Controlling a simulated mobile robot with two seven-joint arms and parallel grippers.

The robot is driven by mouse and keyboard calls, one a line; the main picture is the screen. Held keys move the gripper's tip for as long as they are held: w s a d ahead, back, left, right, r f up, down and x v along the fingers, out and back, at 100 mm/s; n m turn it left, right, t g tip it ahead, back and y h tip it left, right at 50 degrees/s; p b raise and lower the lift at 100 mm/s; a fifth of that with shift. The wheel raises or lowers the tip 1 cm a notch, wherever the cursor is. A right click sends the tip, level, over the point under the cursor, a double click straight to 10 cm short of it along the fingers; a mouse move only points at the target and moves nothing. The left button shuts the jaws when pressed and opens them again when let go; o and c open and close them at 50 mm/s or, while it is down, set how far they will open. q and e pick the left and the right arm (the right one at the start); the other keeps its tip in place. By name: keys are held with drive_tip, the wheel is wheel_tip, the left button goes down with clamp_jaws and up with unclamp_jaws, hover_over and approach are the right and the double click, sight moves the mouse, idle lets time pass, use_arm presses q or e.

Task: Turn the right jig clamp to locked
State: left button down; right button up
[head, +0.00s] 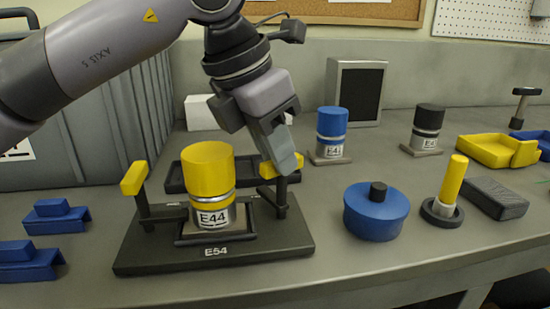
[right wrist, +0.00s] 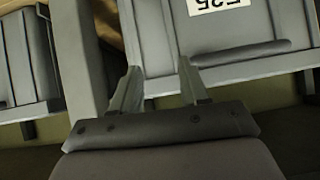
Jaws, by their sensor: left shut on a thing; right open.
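The black jig plate labelled E54 (head: 150,258) lies on the bench in the head view. A yellow-topped cylinder labelled E44 (head: 209,178) stands upright at its middle. The right jig clamp (head: 267,170) has a yellow handle on a black post at the plate's right side. My left gripper (head: 285,163) points down and is shut on that handle, hiding part of it, so its exact angle is hard to tell. The left jig clamp (head: 134,178) has a yellow handle and stands free. My right gripper (right wrist: 160,72) is open and empty in the right wrist view.
A blue lidded pot (head: 376,215), a yellow-handled tool (head: 453,183) and a blue-topped cylinder (head: 332,125) stand to the right. Blue brackets (head: 54,218) lie at left by a grey crate (head: 75,155). The right wrist view shows grey containers, one labelled (right wrist: 215,5).

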use_arm(q)
drive_tip(key=n+b, duration=0.1)
drive_tip(key=n, duration=0.1)
drive_tip(key=n+t+y+b, duration=0.1)
drive_tip(key=n, duration=0.1)
drive_tip(key=shift+s+d+n, duration=0.1)
drive_tip(key=shift+d+n, duration=0.05)
drive_tip(key=shift+n, duration=0.15)
drive_tip(key=n+y, duration=0.1)
drive_tip(key=n+b, duration=0.1)
drive_tip(key=n, duration=0.1)
drive_tip(key=shift+d+n+t+y, duration=0.15)
drive_tip(key=shift+n+t+y, duration=0.15)
drive_tip(key=shift+y, duration=0.1)
drive_tip(key=shift+s+d+n+y, duration=0.1)
drive_tip(key=shift+n+y, duration=0.4)
drive_tip(key=shift+n, duration=0.7)
drive_tip(key=shift+r+n+y+b, duration=0.1)
drive_tip(key=shift+n+y+b, duration=0.25)
drive_tip(key=shift+n, duration=0.65)
drive_tip(key=shift+d, duration=0.1)
drive_tip(key=shift+n, duration=0.3)
drive_tip(key=c, duration=1)
unclamp_jaws()
drive_tip(key=shift+c, duration=0.2)
